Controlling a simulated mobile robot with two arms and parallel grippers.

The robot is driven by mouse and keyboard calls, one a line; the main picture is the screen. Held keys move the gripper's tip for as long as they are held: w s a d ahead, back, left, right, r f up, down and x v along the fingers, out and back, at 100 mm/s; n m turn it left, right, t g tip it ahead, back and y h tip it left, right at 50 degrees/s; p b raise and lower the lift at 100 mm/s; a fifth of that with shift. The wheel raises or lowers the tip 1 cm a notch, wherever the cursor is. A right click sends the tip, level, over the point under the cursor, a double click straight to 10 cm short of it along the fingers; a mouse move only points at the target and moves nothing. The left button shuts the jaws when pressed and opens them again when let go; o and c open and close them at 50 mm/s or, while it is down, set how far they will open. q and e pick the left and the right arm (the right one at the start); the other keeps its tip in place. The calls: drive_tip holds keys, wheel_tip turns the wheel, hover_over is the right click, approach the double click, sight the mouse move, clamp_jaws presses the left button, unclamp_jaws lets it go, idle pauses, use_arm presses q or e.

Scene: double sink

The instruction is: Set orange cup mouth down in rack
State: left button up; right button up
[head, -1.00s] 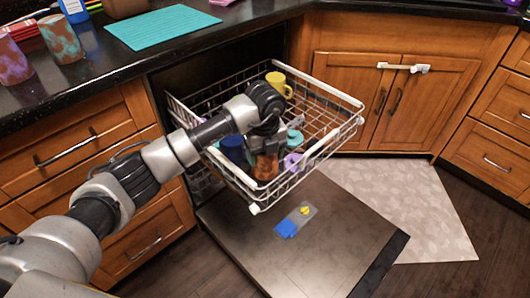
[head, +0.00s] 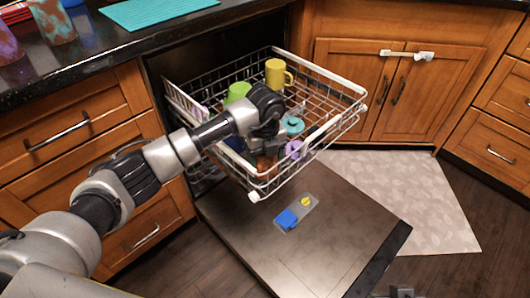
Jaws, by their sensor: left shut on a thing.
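The orange cup (head: 267,167) is a brownish-orange shape low in the front part of the white wire rack (head: 258,190), between a blue cup and a purple one. My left gripper (head: 267,151) reaches down over the rack and is shut on the orange cup. The wrist and the rack wires hide much of the cup, so I cannot tell which way its mouth faces or whether it touches the rack floor. A dark piece that looks like my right gripper (head: 400,292) only just shows at the bottom edge; its fingers cannot be made out.
The rack also holds a yellow mug (head: 276,73), a green cup (head: 238,92), a teal item (head: 292,126), a purple cup (head: 294,149) and a partly hidden blue cup. The open dishwasher door (head: 330,235) lies below. Two marbled cups stand on the black counter (head: 110,55).

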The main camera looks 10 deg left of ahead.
idle(0.4)
use_arm(q)
drive_tip(key=o, duration=1)
drive_tip(key=shift+r, duration=0.35)
wheel_tip(320, 180, up, 2)
drive_tip(key=shift+r+p, duration=0.15)
drive_tip(key=shift+p, duration=0.3)
wheel_tip(320, 180, up, 8)
drive_tip(key=shift+f+p, duration=0.1)
drive_tip(key=shift+p, duration=0.6)
use_arm(e)
drive_tip(key=s+g, duration=0.1)
drive_tip(key=s+r, duration=0.1)
drive_tip(key=shift+s+d+r+g, duration=0.1)
drive_tip(key=shift+s+d+g, duration=0.2)
drive_tip(key=shift+d+g, duration=0.1)
